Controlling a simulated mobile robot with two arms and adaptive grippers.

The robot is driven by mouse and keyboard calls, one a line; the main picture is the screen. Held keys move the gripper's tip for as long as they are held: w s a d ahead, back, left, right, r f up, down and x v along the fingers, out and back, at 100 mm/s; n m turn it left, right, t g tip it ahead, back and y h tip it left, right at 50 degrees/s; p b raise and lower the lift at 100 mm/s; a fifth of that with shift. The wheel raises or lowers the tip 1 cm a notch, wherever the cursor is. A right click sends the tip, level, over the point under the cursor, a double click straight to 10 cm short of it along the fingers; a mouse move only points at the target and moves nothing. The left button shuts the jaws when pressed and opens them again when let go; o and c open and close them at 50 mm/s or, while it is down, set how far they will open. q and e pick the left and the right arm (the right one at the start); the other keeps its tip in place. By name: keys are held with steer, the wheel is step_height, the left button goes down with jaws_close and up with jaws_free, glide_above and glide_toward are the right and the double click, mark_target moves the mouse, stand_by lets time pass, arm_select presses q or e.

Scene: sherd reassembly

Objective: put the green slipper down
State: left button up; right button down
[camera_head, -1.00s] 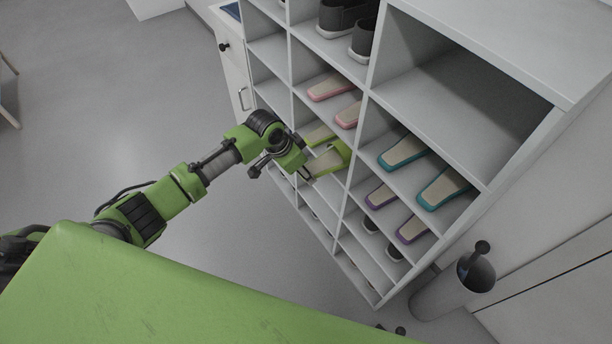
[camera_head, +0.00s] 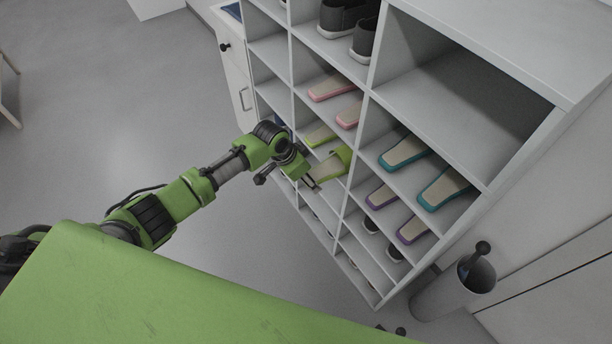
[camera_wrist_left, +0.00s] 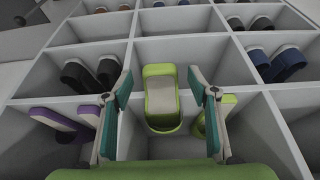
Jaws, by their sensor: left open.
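The green slipper (camera_head: 333,166) with a pale insole lies in a cubby of the white shelf (camera_head: 344,214). It also shows in the left wrist view (camera_wrist_left: 160,98), between the two fingers of my left gripper (camera_wrist_left: 160,84), with a visible gap on each side. In the head view my left gripper (camera_head: 311,183) is at the cubby's front, by the slipper's near end. It is open. The second green slipper (camera_head: 320,136) is beside it in the same cubby; the right finger partly covers it in the wrist view (camera_wrist_left: 222,112). My right gripper is not in view.
Neighbouring cubbies hold pink slippers (camera_head: 331,87), teal slippers (camera_head: 404,152), purple slippers (camera_head: 381,195) and dark shoes (camera_head: 343,17). Thin dividers separate the cubbies close around my gripper. A cylindrical bin (camera_head: 452,291) stands right of the shelf.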

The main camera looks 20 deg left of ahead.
arm_select(q)
steer(key=p+v, duration=0.1)
steer(key=v, duration=1.1)
steer(key=s+a+f+n+y, duration=0.1)
steer(key=s+a+f+n, duration=0.1)
steer(key=f, duration=0.7)
steer(key=s+a+f+n, duration=0.2)
steer(key=f, duration=0.7)
steer(key=s+a+f+n+y, duration=0.1)
steer(key=s+a+f, duration=0.1)
steer(key=s+f, duration=1)
steer(key=s+f+g, duration=0.1)
steer(key=s+f, duration=0.3)
steer(key=s, duration=0.6)
steer(key=s+d+f, duration=0.1)
steer(key=s+f, duration=0.4)
steer(key=s, duration=0.5)
steer(key=s+d+f+g, duration=0.1)
steer(key=s+f, duration=0.4)
steer(key=s, duration=0.6)
steer(key=shift+d+g+y, duration=0.25)
steer(key=shift+g+y, duration=0.05)
steer(key=shift+y, duration=0.1)
